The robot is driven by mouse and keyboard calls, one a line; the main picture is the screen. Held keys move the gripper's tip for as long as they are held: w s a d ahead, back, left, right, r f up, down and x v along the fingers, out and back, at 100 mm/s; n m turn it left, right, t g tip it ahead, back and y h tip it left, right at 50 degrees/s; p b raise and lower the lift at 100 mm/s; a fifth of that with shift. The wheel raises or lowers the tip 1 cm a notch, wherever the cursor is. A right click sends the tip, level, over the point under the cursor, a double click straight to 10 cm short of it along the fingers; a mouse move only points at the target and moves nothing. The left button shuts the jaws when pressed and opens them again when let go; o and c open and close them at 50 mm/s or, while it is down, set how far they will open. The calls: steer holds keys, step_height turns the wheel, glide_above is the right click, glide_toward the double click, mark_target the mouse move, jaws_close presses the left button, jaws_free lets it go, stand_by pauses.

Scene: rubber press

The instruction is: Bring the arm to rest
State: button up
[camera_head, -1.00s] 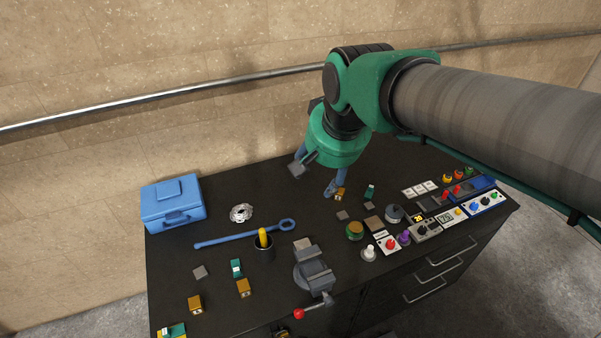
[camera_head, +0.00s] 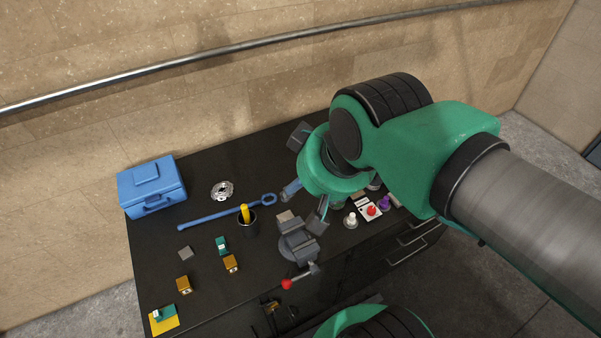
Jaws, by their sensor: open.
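My gripper (camera_head: 308,179) hangs from my green arm above the right-centre part of the dark workbench (camera_head: 205,210). The green hand hides part of the finger area. I cannot tell how high the gripper is above the bench.
A blue toolbox (camera_head: 152,187), a blue wrench (camera_head: 212,217) and a black cup (camera_head: 247,226) stand left of my gripper. A red button box (camera_head: 370,209) is to its right. My arm hides the bench's right end. A metal rail (camera_head: 200,65) runs along the wall.

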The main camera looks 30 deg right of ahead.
steer(key=shift+f, duration=0.15)
step_height(320, 180, down, 16)
steer(key=b, duration=1.6)
